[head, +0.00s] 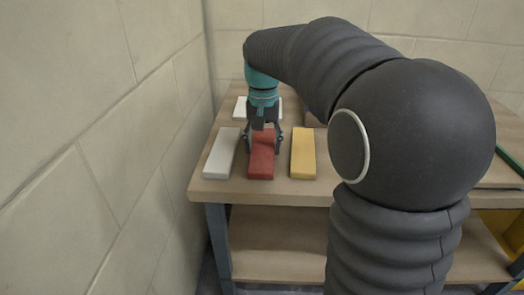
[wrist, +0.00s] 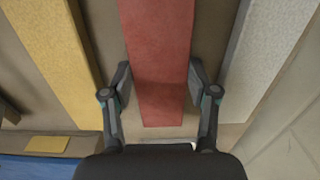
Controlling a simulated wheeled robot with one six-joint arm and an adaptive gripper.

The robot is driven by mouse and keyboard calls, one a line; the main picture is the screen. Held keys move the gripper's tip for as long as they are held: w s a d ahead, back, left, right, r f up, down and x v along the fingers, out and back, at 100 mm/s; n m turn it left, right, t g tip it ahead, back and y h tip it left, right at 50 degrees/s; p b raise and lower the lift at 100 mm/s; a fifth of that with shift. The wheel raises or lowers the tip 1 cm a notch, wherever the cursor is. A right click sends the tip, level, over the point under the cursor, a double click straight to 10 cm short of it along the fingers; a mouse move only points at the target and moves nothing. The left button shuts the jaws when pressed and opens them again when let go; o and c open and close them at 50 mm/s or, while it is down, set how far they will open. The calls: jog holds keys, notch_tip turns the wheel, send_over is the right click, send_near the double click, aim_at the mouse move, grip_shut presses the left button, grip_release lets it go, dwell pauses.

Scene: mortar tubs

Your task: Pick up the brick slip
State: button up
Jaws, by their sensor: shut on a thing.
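The red brick slip (head: 261,166) lies lengthwise near the front of the wooden bench, between a white slip and a yellow one. My gripper (head: 264,146) reaches down over it from above. In the wrist view, the red slip (wrist: 158,60) runs between the two fingers of my gripper (wrist: 160,84), with one fingertip against each long side. The gripper is shut on it. The slip looks level with its neighbours; I cannot tell any gap beneath it. Its far part is partly hidden by the gripper in the head view.
A white slip (head: 220,154) lies left of the red one and a yellow slip (head: 303,155) lies right, both with narrow gaps. Another white piece (head: 240,108) lies behind. The bench (head: 325,196) stands near a block wall (head: 95,120) on the left.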

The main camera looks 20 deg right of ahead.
aim_at(264, 147)
notch_tip(264, 147, up, 5)
jog(key=shift+d+f+p, duration=0.1)
jog(key=shift+p, duration=0.7)
jog(key=w+d+r, duration=0.1)
jog(key=d+r, duration=0.1)
jog(key=d, duration=0.1)
jog(key=d+r+p, duration=0.1)
jog(key=d+r, duration=0.1)
jog(key=d, duration=0.2)
jog(key=w+d+r+p, duration=0.1)
jog(key=d+r, duration=0.1)
jog(key=d, duration=0.2)
jog(key=shift+w+r, duration=0.1)
jog(key=shift+w, duration=0.25)
